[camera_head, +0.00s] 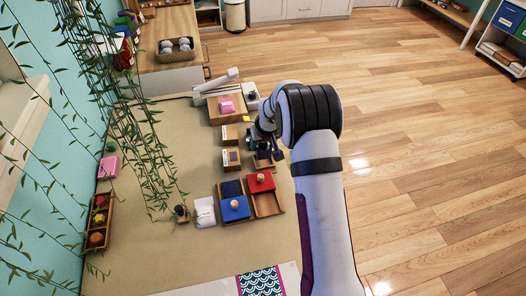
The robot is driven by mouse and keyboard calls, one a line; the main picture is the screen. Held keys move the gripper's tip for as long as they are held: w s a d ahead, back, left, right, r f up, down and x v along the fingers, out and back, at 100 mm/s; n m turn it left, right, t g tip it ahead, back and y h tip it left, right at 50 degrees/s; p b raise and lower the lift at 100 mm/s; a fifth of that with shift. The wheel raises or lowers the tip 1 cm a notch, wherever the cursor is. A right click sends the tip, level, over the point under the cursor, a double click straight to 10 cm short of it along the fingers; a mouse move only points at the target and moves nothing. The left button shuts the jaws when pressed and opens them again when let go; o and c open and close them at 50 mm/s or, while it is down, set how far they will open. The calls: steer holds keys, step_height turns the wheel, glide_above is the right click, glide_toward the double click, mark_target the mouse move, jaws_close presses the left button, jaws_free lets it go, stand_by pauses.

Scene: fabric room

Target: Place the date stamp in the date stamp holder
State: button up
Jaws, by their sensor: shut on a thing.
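My gripper (268,148) points down over the table near its right edge, partly hidden by my own arm. It is shut on a small dark object, which I take to be the date stamp; its shape is mostly hidden by the fingers. Just below it is a small wooden block or tray (264,163), possibly the date stamp holder. I cannot tell whether the held object touches it.
A blue knobbed block (235,208) and a red one (261,182) sit by wooden trays in front. A white packet (204,212) and a small knobbed item (181,213) lie left. A wooden box with a pink packet (227,106) stands behind.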

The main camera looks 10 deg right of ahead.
mark_target(263, 152)
steer(key=shift+f, duration=1.6)
steer(key=o, duration=1.3)
steer(key=shift+f, duration=0.15)
steer(key=shift+o, duration=0.2)
steer(key=v, duration=1.2)
steer(key=s+a+r+m+g, duration=0.1)
steer(key=s+a+r, duration=0.15)
steer(key=s, duration=0.45)
steer(key=s+a+r+m+g+y, duration=0.1)
steer(key=s+r, duration=0.3)
steer(key=s, duration=0.2)
steer(key=s+a+r+m+g, duration=0.1)
steer(key=s+a+r, duration=0.15)
steer(key=s, duration=0.45)
steer(key=s+a+m+g, duration=0.1)
steer(key=s+a+m, duration=0.1)
steer(key=s, duration=1.5)
steer(key=shift+s+a+m+g+y, duration=0.2)
steer(key=shift+s+m+g+y, duration=0.1)
steer(key=shift+g+y, duration=0.1)
